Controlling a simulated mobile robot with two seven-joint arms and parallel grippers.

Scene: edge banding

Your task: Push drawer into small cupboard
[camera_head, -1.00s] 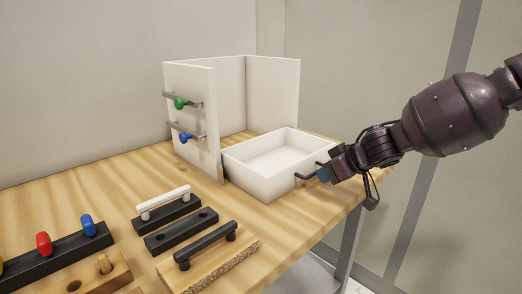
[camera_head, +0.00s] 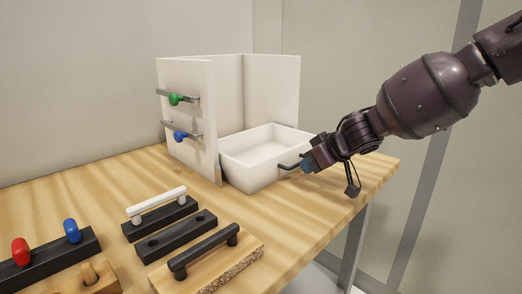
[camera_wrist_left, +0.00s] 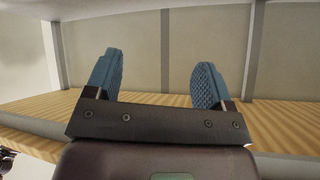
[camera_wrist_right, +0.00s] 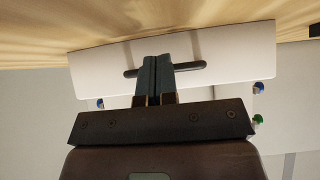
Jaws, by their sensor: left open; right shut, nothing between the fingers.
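The white drawer (camera_head: 258,168) sits on the wooden table at the open side of the small white cupboard (camera_head: 270,85), its front with a dark handle (camera_head: 289,168) facing right. My right gripper (camera_head: 306,165) is shut and empty, its fingertips at the drawer's handle. In the right wrist view the closed fingers (camera_wrist_right: 155,75) overlap the handle (camera_wrist_right: 190,67) against the white drawer front (camera_wrist_right: 225,58); whether they touch the front I cannot tell. My left gripper (camera_wrist_left: 158,80) is open and empty, and is not in the head view.
The cupboard's left panel carries a green knob (camera_head: 175,99) and a blue knob (camera_head: 181,136) on bars. In front lie a white-handled block (camera_head: 157,202), a black-handled block (camera_head: 205,250) and a rack with red and blue pegs (camera_head: 45,262). The table's right edge is close.

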